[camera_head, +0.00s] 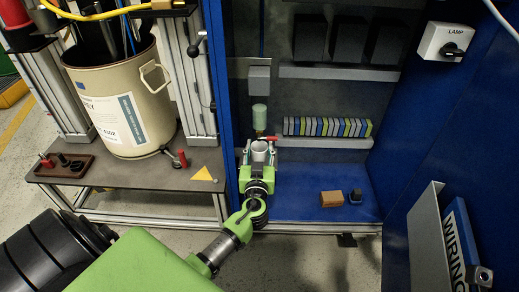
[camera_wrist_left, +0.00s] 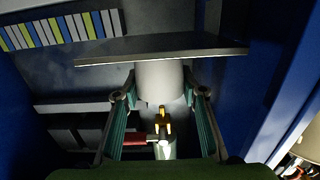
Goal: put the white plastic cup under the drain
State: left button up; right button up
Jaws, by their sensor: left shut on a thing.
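The white plastic cup (camera_head: 260,147) is upright at the blue cabinet's left side. My left gripper (camera_head: 261,161) is shut on it, and the wrist view shows the cup (camera_wrist_left: 160,80) between both fingers. The drain (camera_head: 261,138), with a red lever (camera_head: 272,138), is right by the cup's mouth, below a pale green bowl (camera_head: 259,117). The wrist view, which is upside down, shows the drain's brass part (camera_wrist_left: 163,124) close to the cup's rim. A grey ledge (camera_wrist_left: 160,47) is at the cup's bottom end; I cannot tell whether they touch. My right gripper is out of view.
A row of coloured terminal blocks (camera_head: 327,127) is right of the drain. The blue cabinet floor (camera_head: 295,205) holds a brown block (camera_head: 331,199) and a dark item (camera_head: 356,197). A beige drum (camera_head: 122,95) stands on a bench left of the cabinet wall (camera_head: 219,90).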

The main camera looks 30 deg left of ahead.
pick_arm(q)
jog(key=shift+f, duration=0.1)
jog(key=shift+f, duration=0.1)
jog(key=o, duration=0.9)
